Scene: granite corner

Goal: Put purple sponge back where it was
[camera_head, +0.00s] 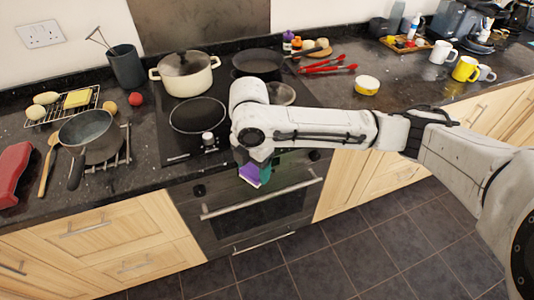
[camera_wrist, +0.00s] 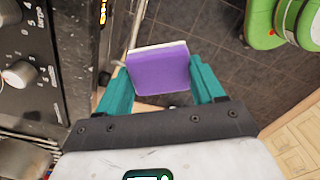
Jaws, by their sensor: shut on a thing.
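The purple sponge (camera_wrist: 159,71) is held between the two teal fingers of my gripper (camera_wrist: 160,85) in the wrist view. Its purple face points to the camera and a pale layer shows along its top edge. In the head view the purple sponge (camera_head: 249,173) hangs below my wrist, in front of the oven front. My gripper (camera_head: 262,174) is shut on it there, partly hidden by my arm. The sponge is clear of the counter, in the air.
The oven handle (camera_head: 262,194) runs just below and behind the sponge. The hob holds a cream pot (camera_head: 186,76) and dark pans (camera_head: 198,115). A yellow-and-white tub (camera_head: 367,85) stands on the right counter, with bare granite around it. A grey pan (camera_head: 86,130) sits left.

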